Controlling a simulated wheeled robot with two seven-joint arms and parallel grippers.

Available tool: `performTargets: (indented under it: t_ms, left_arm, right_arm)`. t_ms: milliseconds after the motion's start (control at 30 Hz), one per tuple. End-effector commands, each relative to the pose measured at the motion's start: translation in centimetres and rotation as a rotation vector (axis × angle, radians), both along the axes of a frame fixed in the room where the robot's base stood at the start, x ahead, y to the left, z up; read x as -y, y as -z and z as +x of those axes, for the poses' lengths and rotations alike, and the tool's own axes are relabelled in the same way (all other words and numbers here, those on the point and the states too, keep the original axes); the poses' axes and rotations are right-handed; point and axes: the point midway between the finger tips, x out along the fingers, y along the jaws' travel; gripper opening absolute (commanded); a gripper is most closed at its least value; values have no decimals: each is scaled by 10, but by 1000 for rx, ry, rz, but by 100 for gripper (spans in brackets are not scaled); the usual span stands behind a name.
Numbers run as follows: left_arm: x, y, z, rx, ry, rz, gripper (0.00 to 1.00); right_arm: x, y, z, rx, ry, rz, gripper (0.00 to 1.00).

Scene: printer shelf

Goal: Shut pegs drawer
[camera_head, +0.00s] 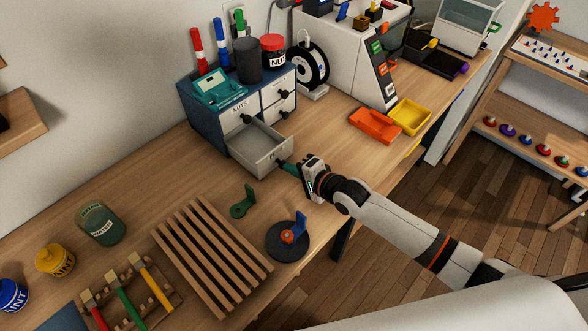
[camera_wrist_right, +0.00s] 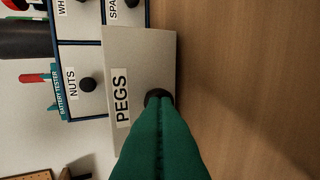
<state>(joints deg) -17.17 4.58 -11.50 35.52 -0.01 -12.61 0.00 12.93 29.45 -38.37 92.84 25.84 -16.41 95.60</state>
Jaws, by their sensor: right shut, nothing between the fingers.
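The pegs drawer (camera_head: 258,152) stands pulled out from the bottom of the small blue-and-grey drawer cabinet (camera_head: 207,112). In the right wrist view its grey front with the label PEGS (camera_wrist_right: 121,97) faces the camera. My right gripper (camera_head: 281,163) is shut, with its green fingertips at the dark round knob of the drawer front. In the right wrist view the green fingers (camera_wrist_right: 158,103) cover part of the knob (camera_wrist_right: 158,96); whether they touch it I cannot tell. The drawer looks empty where its inside shows. My left gripper is not in view.
A battery tester (camera_head: 221,88), a dark cup and a red-lidded jar stand on the cabinet. A slatted wooden rack (camera_head: 211,258), a green bracket (camera_head: 243,202) and a dark disc (camera_head: 288,241) lie in front. Orange (camera_head: 375,125) and yellow (camera_head: 410,117) trays lie to the right.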

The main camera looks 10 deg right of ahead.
Motion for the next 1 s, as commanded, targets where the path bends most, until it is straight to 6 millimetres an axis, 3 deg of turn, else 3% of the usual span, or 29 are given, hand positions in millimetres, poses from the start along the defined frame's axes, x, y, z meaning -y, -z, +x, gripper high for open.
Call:
performTargets:
  t_ms: [300,500,1000]
  left_arm:
    - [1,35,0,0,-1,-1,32]
    - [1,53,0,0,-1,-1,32]
    - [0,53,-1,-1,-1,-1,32]
  right_arm:
    - [-47,5,71,4,2,5,0]
    - [-70,3,105,2,1,3,0]
    - [-76,-3,113,6,-1,3,0]
